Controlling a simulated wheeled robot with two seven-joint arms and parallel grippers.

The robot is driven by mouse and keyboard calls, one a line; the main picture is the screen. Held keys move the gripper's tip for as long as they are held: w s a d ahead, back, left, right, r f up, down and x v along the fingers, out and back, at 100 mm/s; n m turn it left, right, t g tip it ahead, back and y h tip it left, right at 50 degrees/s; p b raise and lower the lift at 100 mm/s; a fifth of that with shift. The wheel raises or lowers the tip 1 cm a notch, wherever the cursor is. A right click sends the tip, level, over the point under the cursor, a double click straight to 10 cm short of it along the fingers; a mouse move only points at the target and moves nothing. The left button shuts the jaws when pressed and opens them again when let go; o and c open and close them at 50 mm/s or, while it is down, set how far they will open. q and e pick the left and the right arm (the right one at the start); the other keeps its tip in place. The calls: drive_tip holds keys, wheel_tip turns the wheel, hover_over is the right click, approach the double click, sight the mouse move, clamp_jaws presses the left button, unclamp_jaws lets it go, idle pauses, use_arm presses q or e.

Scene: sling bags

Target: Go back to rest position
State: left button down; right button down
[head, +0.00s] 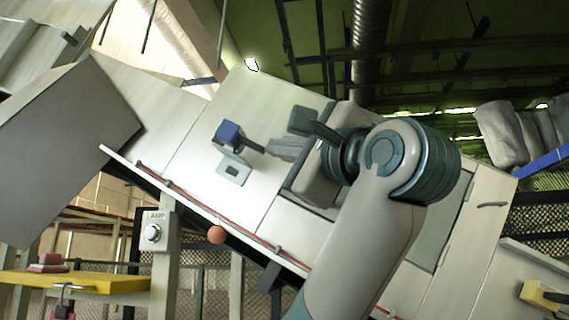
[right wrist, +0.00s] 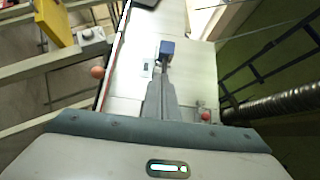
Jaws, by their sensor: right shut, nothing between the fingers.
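My right arm rises from the bottom of the head view, and its gripper (head: 268,149) points left over a pale surface. In the right wrist view the gripper's narrow grey fingers (right wrist: 163,78) are together, with nothing between them. A blue block (head: 228,133) with a dark stem lies just past the fingertips; it also shows in the right wrist view (right wrist: 167,47). I cannot tell whether it touches them. A small grey plate with a dark slot (head: 234,168) lies beside the block. My left gripper is not in view.
The head view is strongly tilted. An orange ball (head: 216,235) is at the surface's red-lined edge. A red knob (right wrist: 205,116) is right of the fingers in the right wrist view.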

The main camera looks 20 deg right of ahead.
drive_tip(key=shift+s+d+f, duration=0.1)
drive_tip(key=shift+s+f, duration=0.15)
drive_tip(key=shift+s, duration=0.3)
drive_tip(key=shift+w, duration=0.1)
